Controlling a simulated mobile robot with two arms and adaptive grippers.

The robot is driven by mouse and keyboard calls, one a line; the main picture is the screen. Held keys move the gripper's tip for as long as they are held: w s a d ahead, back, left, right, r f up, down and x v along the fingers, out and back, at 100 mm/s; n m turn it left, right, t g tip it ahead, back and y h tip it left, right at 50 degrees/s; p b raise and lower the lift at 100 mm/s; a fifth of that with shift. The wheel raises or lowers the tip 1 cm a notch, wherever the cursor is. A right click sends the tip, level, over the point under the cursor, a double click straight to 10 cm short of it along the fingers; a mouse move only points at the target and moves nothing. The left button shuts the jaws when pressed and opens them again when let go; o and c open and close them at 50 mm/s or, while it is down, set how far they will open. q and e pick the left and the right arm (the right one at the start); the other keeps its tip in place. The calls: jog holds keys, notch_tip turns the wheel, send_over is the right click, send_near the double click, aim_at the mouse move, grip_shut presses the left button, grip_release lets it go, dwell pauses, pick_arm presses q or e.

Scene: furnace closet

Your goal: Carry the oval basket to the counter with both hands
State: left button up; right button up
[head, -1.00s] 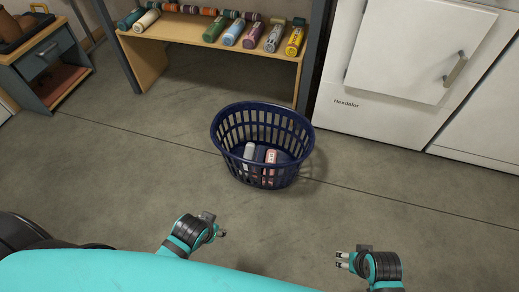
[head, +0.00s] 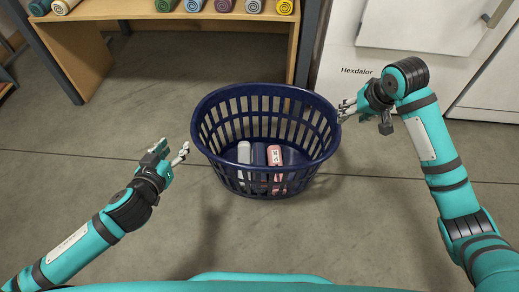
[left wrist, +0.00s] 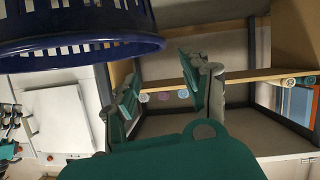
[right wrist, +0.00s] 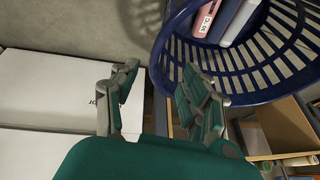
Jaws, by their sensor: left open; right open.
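The dark blue oval basket (head: 265,190) stands upright on the concrete floor in the head view. It holds a white bottle (head: 244,152), a pink bottle (head: 275,156) and a dark item (head: 259,155). My left gripper (head: 178,153) is open, just left of the basket and apart from it. My right gripper (head: 345,108) is open at the basket's right rim; in the right wrist view the rim (right wrist: 158,65) shows between its fingers in the picture. I cannot tell whether it touches. The left wrist view shows the rim (left wrist: 80,50) above and left of the open fingers.
A white appliance (head: 375,80) stands at the back right, close beyond my right arm. The floor (head: 110,150) left of the basket is clear.

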aim_at(196, 119)
pick_arm(q)
jog(key=x, duration=1.7)
jog(key=shift+w+d+f, duration=0.1)
jog(key=shift+w+f, duration=0.05)
pick_arm(e)
jog(key=x, duration=1.7)
jog(key=shift+f, duration=0.2)
pick_arm(q)
grip_shut()
pick_arm(e)
grip_shut()
jog(key=shift+w+r, duration=0.1)
jog(key=shift+r, duration=0.1)
